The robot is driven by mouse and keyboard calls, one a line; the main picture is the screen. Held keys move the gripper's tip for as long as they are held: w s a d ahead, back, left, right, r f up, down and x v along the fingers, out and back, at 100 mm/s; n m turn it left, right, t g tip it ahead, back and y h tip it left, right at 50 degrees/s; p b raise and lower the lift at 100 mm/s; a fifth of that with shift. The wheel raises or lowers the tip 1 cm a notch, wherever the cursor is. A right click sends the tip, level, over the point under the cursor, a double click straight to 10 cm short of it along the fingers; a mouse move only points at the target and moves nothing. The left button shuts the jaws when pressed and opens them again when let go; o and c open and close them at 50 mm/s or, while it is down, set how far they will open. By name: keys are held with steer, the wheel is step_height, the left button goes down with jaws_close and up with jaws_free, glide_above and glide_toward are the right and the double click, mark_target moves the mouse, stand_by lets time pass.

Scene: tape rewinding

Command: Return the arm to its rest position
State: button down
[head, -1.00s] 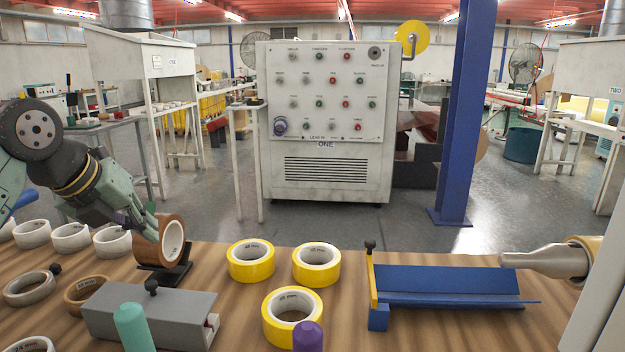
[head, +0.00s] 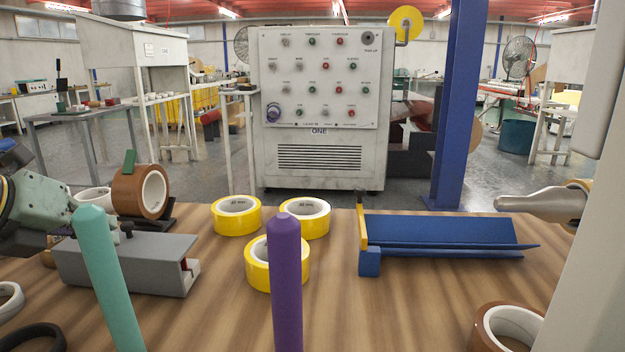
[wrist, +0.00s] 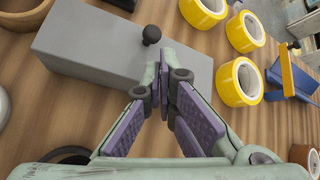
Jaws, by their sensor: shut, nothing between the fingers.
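My gripper (wrist: 168,92) is shut with its purple-padded fingers together and nothing between them. In the wrist view it hangs over the edge of a grey block (wrist: 110,60) with a black knob. In the head view my green-grey arm end (head: 40,212) is at the left edge, behind and left of the grey block (head: 125,268); the fingertips are hard to make out there. A brown tape roll (head: 127,192) stands upright on a black stand behind the block, apart from my gripper as far as I can see.
Yellow tape rolls (head: 237,216) lie mid-table. A blue trough (head: 440,231) is at the right, with a metal spindle (head: 540,205) beyond. A teal post (head: 108,275) and a purple post (head: 286,275) stand in front. A brown roll (head: 488,342) lies front right.

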steer(key=shift+t, duration=0.7)
steer(key=s+f+b, duration=0.1)
steer(key=s+f, duration=0.1)
steer(key=s, duration=0.1)
steer(key=s+f+b, duration=0.1)
steer(key=s+f, duration=0.2)
steer(key=s+f+b, duration=0.2)
steer(key=s, duration=0.1)
steer(key=shift+a+f, duration=0.35)
steer(key=shift+s+f, duration=0.2)
steer(key=shift+f, duration=0.15)
steer(key=shift+w+r, duration=0.1)
